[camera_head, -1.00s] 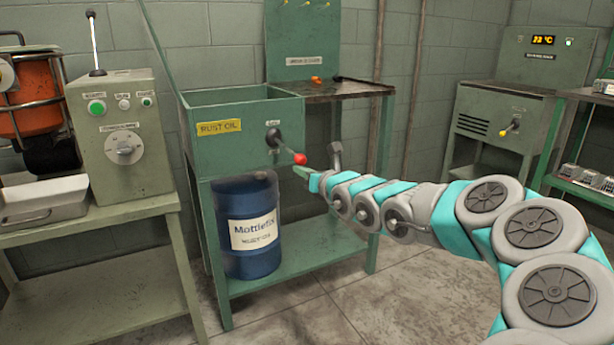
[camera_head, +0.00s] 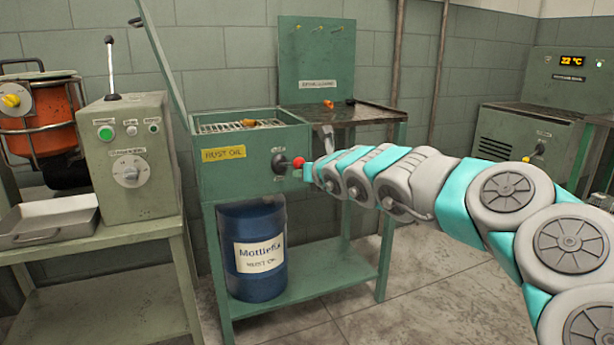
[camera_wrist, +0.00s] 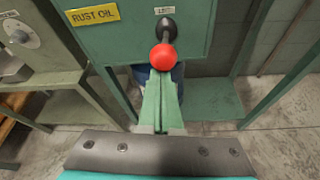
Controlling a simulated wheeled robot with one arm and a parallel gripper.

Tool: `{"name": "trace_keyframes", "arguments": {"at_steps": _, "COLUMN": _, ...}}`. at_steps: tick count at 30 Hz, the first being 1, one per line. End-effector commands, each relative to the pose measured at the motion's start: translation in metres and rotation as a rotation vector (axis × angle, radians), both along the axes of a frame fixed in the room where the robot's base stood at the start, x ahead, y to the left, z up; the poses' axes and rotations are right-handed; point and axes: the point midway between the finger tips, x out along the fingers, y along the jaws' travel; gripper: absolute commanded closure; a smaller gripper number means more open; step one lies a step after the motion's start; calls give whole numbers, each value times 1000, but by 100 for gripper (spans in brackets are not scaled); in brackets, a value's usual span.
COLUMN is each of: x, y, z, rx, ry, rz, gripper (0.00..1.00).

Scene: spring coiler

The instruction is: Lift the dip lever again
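The dip lever, with its red knob (camera_head: 298,163) and black pivot (camera_head: 278,163), sticks out of the front of the green tank (camera_head: 238,172) labelled RUST OIL. It stands about level. A wire rack (camera_head: 222,127) shows near the tank's rim, with a small orange piece (camera_head: 249,123) at it. My gripper (camera_head: 308,171) is at the knob's right. In the wrist view, my gripper's green fingers (camera_wrist: 161,82) are together, with their tips just under the red knob (camera_wrist: 163,57). They appear to touch it from below and not to clasp it.
A blue drum (camera_head: 252,278) stands on the shelf below the tank. A grey control box (camera_head: 128,178) and metal tray (camera_head: 48,220) are on a bench at left. A side table (camera_head: 368,113) adjoins the tank at right. Floor at right is free.

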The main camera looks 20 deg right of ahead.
Motion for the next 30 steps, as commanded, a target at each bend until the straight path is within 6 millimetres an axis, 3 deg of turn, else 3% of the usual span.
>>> {"name": "trace_keyframes", "arguments": {"at_steps": 9, "x": 6, "y": 4, "z": 23, "rx": 0, "ry": 0, "rz": 1, "gripper": 100}}
{"name": "trace_keyframes", "arguments": {"at_steps": 30, "x": 8, "y": 1, "z": 33, "rx": 0, "ry": -21, "rz": -1, "gripper": 100}}
